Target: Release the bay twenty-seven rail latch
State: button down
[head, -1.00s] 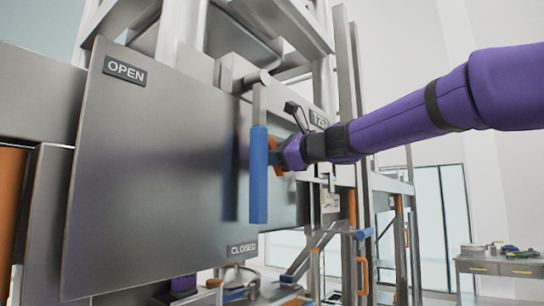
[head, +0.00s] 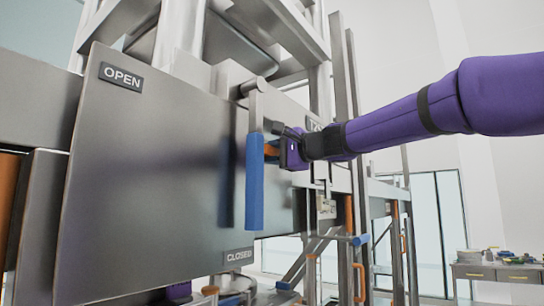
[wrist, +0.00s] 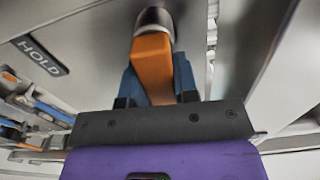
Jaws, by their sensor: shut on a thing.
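In the wrist view an orange handle (wrist: 153,62) runs from a dark rounded end piece to my gripper (wrist: 157,88). The gripper's blue fingers lie on both sides of it, closed on it. In the head view my gripper (head: 278,151) is at the end of the purple arm, and a little orange shows at its tip. A vertical blue grip (head: 255,182) on a metal lever hangs just left of it and partly hides the fingers. No sign reading twenty-seven is legible.
A large grey plate (head: 150,175) has an OPEN label (head: 121,76) above and a CLOSED label (head: 239,256) below. A HOLD label (wrist: 40,55) shows in the wrist view. Metal posts and rails stand behind the gripper. A table (head: 495,273) with small items is far right.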

jog(key=shift+n, duration=0.5)
jog(key=c, duration=0.9)
grip_release()
jog(key=shift+r, duration=0.1)
jog(key=shift+d, duration=0.1)
jog(key=v, duration=1)
jog(key=shift+s+d, duration=0.2)
jog(key=shift+s, duration=0.05)
